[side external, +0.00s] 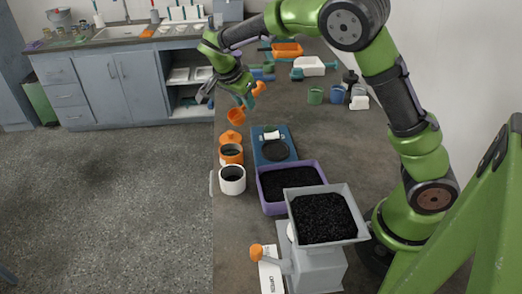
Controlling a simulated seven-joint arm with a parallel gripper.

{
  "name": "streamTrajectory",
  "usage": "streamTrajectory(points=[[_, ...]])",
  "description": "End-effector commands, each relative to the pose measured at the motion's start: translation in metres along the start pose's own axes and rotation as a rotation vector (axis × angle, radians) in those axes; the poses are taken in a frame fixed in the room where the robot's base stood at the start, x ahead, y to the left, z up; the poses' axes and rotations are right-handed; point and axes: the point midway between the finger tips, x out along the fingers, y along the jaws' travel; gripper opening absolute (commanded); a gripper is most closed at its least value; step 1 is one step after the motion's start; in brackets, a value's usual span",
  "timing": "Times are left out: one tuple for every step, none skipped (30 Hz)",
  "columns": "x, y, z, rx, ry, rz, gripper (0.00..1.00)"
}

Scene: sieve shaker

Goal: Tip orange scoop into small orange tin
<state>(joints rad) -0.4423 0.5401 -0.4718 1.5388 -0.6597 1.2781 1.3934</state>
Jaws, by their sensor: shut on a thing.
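My gripper (241,100) is at the far left part of the bench, pointing down. It is shut on the orange scoop (237,116), whose orange bowl hangs just below the fingers. The scoop appears to be above the bench; its contents cannot be made out. A small orange tin (231,157) with an open top and dark inside stands on the left edge of the bench, nearer the camera than the scoop. The scoop is apart from it. An orange piece with a pointed top (231,137) sits right behind the tin.
A white tin (232,187) stands in front of the orange tin. To the right are a blue scale (288,142) with a dark round pan and a purple tray (292,208) of black grains. A grey hopper machine (320,266) stands in front. Cups and scoops lie farther back.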

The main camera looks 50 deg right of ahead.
Motion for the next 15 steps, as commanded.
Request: streamTrajectory(points=[[0.0029, 0.0005, -0.0057, 0.015, -0.065, 0.001, 0.0], [0.0041, 0.0006, -0.0059, 0.016, -0.102, 0.002, 0.0], [0.0052, 0.0004, -0.0069, 0.018, -0.145, -0.001, 0.0], [0.0065, 0.0006, -0.0067, 0.019, -0.172, 0.001, 0.0], [0.0073, 0.0007, -0.0065, 0.019, -0.194, 0.002, 0.0], [0.0077, 0.0006, -0.0064, 0.018, -0.215, 0.001, 0.0], [0.0078, 0.0006, -0.0063, 0.018, -0.226, 0.0, 0.0], [0.0079, 0.0005, -0.0062, 0.017, -0.232, 0.0, 0.0], [0.0078, 0.0005, -0.0057, 0.016, -0.236, 0.0, 0.0], [0.0077, 0.0004, -0.0054, 0.015, -0.236, -0.001, 0.0], [0.0076, 0.0004, -0.0053, 0.015, -0.236, -0.001, 0.0], [0.0076, 0.0004, -0.0053, 0.015, -0.235, 0.0, 0.0], [0.0076, 0.0004, -0.0053, 0.015, -0.234, 0.0, 0.0], [0.0076, 0.0005, -0.0054, 0.015, -0.234, 0.0, 0.0], [0.0078, 0.0005, -0.0057, 0.016, -0.237, 0.0, 0.0]])
